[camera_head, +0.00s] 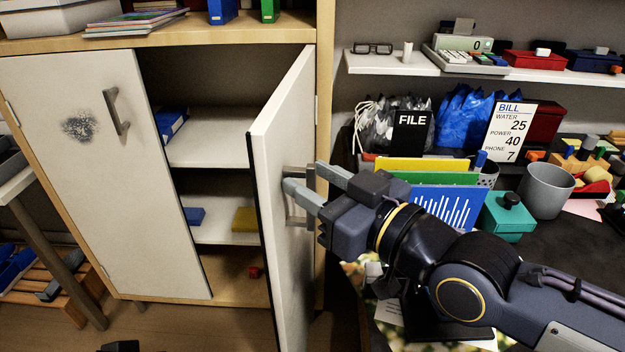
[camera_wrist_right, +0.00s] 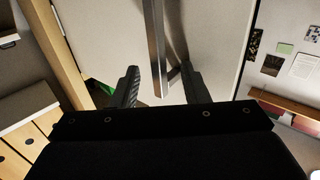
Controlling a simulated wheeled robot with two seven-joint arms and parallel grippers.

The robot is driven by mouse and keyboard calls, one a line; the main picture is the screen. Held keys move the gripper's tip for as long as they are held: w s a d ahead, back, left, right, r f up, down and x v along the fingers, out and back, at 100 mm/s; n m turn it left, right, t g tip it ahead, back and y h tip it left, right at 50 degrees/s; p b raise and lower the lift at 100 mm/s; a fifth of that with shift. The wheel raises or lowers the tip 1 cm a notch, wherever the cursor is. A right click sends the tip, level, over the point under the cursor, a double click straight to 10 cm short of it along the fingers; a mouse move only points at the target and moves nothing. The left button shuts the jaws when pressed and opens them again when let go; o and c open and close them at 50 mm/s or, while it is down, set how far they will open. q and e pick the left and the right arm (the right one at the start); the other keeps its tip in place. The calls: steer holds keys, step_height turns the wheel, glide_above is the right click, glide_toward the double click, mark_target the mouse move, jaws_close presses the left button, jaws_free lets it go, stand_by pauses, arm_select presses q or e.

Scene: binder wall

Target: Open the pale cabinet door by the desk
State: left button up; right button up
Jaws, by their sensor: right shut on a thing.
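The pale cabinet door (camera_head: 293,110) on the right stands swung outward, with its edge toward me and the shelves behind it showing. Its grey bar handle (camera_wrist_right: 156,45) is on the door's outer face. My right gripper (camera_head: 308,184) reaches in from the right and is shut on this handle. In the right wrist view, its two dark fingers (camera_wrist_right: 161,86) lie on either side of the bar. The other pale door (camera_head: 145,190), at left, has a dark smudge and its own grey handle (camera_head: 116,112). My left gripper is not recognizable in view.
The open cabinet holds blue binders (camera_head: 171,123) and a yellow one (camera_head: 244,219) on white shelves (camera_head: 215,150). Right of the door, the dark desk (camera_head: 545,255) carries files, a grey cup (camera_head: 545,188) and a teal box (camera_head: 507,218). A wooden rack (camera_head: 55,295) is at lower left.

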steer(key=v, duration=0.7)
steer(key=shift+s, duration=0.2)
steer(key=shift+d, duration=0.1)
